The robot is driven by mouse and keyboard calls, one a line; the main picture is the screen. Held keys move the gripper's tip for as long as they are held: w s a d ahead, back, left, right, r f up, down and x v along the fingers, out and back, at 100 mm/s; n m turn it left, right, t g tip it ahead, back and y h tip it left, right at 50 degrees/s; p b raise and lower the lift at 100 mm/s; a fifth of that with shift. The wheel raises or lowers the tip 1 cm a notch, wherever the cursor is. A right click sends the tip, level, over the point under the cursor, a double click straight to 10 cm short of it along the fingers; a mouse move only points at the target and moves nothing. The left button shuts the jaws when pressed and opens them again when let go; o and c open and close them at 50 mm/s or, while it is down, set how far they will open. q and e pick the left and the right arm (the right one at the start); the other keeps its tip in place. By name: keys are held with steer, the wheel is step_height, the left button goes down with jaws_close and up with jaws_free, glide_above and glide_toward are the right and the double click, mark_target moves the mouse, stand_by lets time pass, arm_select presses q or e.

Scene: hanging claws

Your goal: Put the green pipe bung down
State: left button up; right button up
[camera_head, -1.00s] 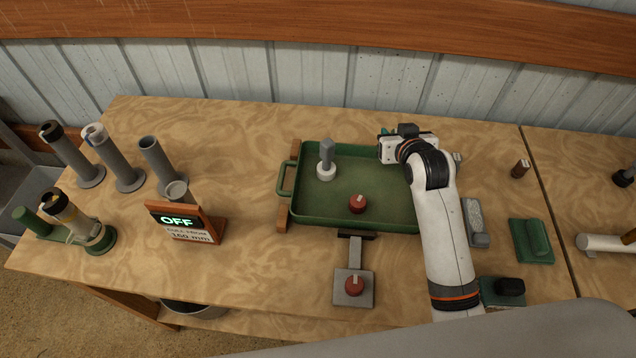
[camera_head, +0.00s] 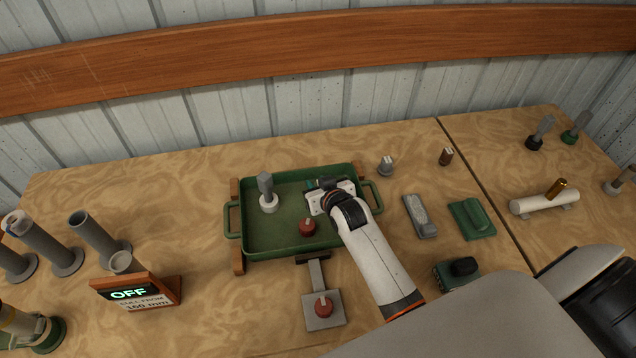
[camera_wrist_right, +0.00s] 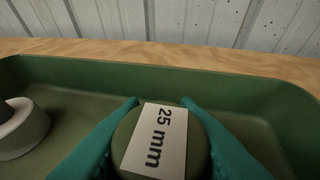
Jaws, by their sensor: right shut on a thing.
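The green pipe bung (camera_wrist_right: 160,145) is between the teal fingers of my right gripper (camera_wrist_right: 155,105) in the right wrist view. Its white label reads "25 mm". My right gripper (camera_head: 312,185) is shut on it over the far right part of the green tray (camera_head: 275,253) in the head view, where the bung itself is mostly hidden. I cannot tell whether the bung touches the tray floor. A white bung with a grey handle (camera_head: 265,185) stands in the tray, left of the gripper. A red-topped piece (camera_head: 307,226) is nearer to me in the tray. My left gripper is out of view.
A sign reading "OFF" (camera_head: 135,292) and several grey tubes (camera_head: 100,240) stand at left. A grey stand (camera_head: 318,295) with a red-topped piece is in front of the tray. A grey block (camera_head: 420,217) and green block (camera_head: 472,218) lie right. A small grey bung (camera_head: 386,167) stands behind them.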

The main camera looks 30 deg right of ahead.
steer(key=shift+f, duration=0.15)
steer(key=o, duration=1)
steer(key=shift+c, duration=0.2)
steer(key=shift+r, duration=0.25)
steer(key=b+v, duration=0.1)
steer(key=v, duration=1.1)
steer(key=shift+f, duration=0.1)
